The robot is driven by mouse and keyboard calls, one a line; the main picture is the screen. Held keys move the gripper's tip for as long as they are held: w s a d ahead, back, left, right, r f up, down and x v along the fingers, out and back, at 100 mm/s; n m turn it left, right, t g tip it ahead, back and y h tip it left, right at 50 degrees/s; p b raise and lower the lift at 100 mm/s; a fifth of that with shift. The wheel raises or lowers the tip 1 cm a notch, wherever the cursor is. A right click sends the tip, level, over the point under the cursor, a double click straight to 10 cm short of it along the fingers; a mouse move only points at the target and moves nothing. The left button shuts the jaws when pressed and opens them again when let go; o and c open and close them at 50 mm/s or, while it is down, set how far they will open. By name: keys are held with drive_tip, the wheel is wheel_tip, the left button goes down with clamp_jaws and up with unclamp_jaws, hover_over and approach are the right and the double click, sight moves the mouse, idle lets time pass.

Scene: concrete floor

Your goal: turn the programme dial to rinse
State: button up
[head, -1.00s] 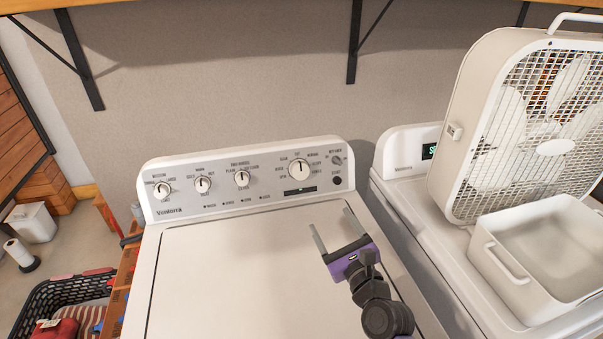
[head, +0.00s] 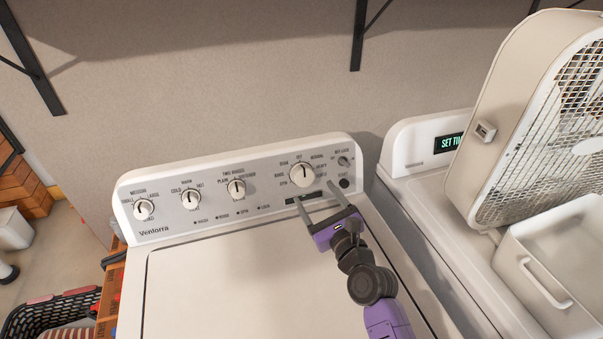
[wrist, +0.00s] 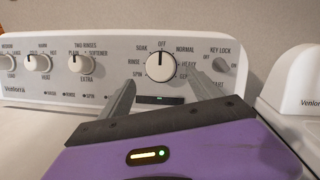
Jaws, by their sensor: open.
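The programme dial (head: 302,175) is the large white knob at the right of the washer's control panel. In the wrist view the dial (wrist: 160,66) has its dark pointer mark upward at OFF. RINSE is printed to its left, between SOAK and SPIN. My gripper (head: 317,202) is open and empty, its two fingers pointing at the panel just below the dial. In the wrist view the gripper's fingers (wrist: 166,88) stand apart, one on each side below the dial. I see no clear contact with it.
Three smaller knobs, such as the one marked two rinses (head: 236,190), sit left on the panel. A key-lock switch (head: 344,161) is close at right. A second machine (head: 430,150) with a box fan (head: 535,120) and a white bin (head: 560,270) stands at right.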

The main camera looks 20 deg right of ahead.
sight(306, 179)
drive_tip(key=w, duration=0.5)
drive_tip(key=w+b, duration=0.1)
drive_tip(key=w, duration=0.1)
drive_tip(key=shift+w+a, duration=0.15)
drive_tip(key=shift+a, duration=0.15)
drive_tip(key=c, duration=1.4)
